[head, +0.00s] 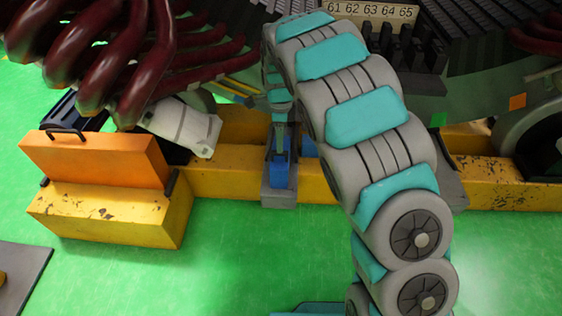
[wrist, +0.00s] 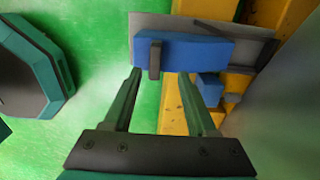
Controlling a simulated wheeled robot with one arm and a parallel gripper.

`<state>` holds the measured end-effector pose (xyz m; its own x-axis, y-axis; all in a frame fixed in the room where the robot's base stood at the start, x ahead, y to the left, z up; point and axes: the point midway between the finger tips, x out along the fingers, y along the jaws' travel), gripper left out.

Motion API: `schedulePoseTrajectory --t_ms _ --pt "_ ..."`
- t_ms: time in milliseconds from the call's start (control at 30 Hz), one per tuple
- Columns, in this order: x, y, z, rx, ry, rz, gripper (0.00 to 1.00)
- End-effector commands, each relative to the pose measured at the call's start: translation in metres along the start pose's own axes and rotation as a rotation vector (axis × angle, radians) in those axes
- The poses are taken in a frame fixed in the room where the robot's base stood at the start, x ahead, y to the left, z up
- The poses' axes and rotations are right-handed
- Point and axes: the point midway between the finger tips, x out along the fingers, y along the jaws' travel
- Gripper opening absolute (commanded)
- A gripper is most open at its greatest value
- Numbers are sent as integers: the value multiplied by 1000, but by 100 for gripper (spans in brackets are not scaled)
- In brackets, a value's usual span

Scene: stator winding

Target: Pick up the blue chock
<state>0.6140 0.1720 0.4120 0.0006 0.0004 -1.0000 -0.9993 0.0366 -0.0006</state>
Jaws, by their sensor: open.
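The blue chock (wrist: 205,50) lies across the upper middle of the wrist view, with a small dark upright handle (wrist: 154,60) near its left end. It rests against a grey plate (wrist: 150,22). My gripper (wrist: 160,76) is open and empty. Its two fingers point at the chock, with the handle lying between their lines, just beyond the tips. I cannot tell how large the gap is. In the head view the blue chock (head: 284,174) sits low on a grey bracket at the yellow beam, directly below my gripper (head: 280,148); my arm hides part of the surroundings.
A yellow beam (head: 230,178) runs behind the chock. An orange block (head: 95,158) with a black handle stands on a yellow block (head: 110,215) at left. Dark red coils (head: 100,65) and the large machine hang above. Green floor in front is clear.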

Motion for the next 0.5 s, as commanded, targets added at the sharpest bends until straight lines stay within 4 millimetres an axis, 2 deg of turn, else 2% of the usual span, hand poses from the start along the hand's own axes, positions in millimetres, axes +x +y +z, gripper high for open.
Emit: schedulePoseTrajectory --t_ms 267,500 --pt "25 6 1 -1 2 6 57" --pt "58 9 2 -2 1 5 57"
